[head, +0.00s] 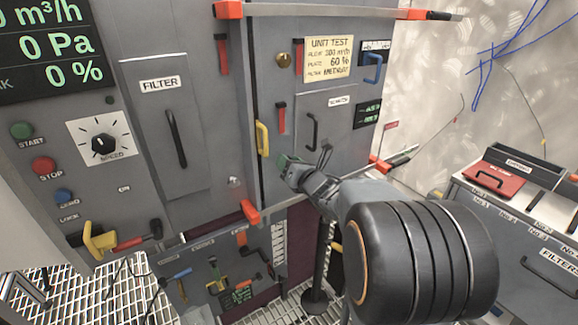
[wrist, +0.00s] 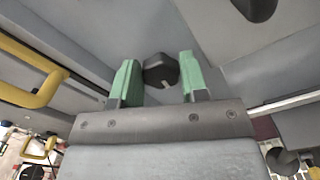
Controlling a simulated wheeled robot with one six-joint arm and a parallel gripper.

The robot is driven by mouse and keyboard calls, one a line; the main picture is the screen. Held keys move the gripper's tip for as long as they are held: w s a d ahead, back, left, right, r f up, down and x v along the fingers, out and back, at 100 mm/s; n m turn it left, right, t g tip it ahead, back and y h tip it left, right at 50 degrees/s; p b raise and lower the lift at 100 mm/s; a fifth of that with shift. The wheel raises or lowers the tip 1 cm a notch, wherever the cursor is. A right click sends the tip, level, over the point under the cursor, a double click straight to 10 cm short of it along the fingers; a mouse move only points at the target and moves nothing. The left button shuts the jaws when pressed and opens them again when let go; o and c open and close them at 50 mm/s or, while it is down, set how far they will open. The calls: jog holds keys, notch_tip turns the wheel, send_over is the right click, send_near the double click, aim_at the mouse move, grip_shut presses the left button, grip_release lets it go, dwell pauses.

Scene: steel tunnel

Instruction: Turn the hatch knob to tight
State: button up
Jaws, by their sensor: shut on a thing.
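The hatch knob (wrist: 160,68) is black and faceted, with a pale mark near its lower edge. In the wrist view it sits between the two green fingers of my gripper (wrist: 158,78), which is shut on it. In the head view my gripper (head: 287,162) is at the lower left corner of the small grey hatch (head: 335,122), and the knob is hidden behind it. No marking for tight can be read in these views.
A yellow handle (head: 262,138) stands just left of my gripper, and also shows in the wrist view (wrist: 40,85). The hatch's dark handle (head: 312,132) is above right. Red-ended bars (head: 250,212) cross below left. A filter cart (head: 520,220) stands at right.

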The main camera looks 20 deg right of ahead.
jog(key=shift+a+f+m+p, duration=0.15)
jog(key=shift+m+p, duration=0.8)
jog(key=shift+m, duration=4.75)
jog(key=shift+f+m+p, duration=0.2)
jog(key=shift+m+p, duration=0.8)
jog(key=shift+m, duration=4.7)
jog(key=shift+a+f+m+p, duration=0.15)
jog(key=shift+m+p, duration=0.8)
jog(key=shift+m, duration=4.75)
jog(key=shift+d+f, duration=0.1)
jog(key=o, duration=0.9)
jog(key=shift+s, duration=0.15)
